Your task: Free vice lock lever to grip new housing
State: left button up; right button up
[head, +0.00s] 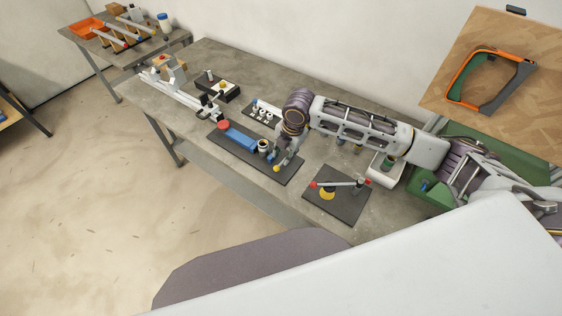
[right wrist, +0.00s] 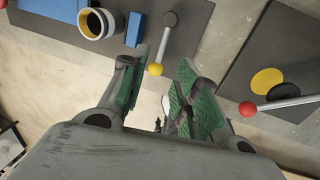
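A short grey lever with a yellow ball end (head: 276,168) is at the near right end of a dark base plate (head: 222,143). In the right wrist view the lever (right wrist: 162,45) runs from a dark round pivot to its yellow ball. On the same plate are a blue block (head: 240,137), a red round part (head: 223,125) and a pale cylinder with a dark bore (right wrist: 98,23). My right gripper (head: 287,157) is open over this end; its green-padded fingers (right wrist: 162,66) appear either side of the lever, and contact cannot be told. My left gripper is out of view.
A second dark plate (head: 347,208) to the right carries a red-ended lever (head: 340,183) and a yellow disc (head: 327,194). A black box with a yellow top (head: 225,88) and a rail fixture stand farther left. Bare bench (head: 300,205) lies between the plates.

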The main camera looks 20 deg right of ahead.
aim_at(281, 164)
jog(key=shift+w+a+f, duration=0.15)
jog(key=shift+f, duration=1)
jog(key=shift+w+a+f, duration=0.1)
jog(key=shift+w+f, duration=0.1)
jog(key=shift+f, duration=0.95)
jog(key=shift+w+a+f, duration=0.15)
jog(key=shift+f, duration=1)
jog(key=shift+c, duration=0.4)
grip_shut()
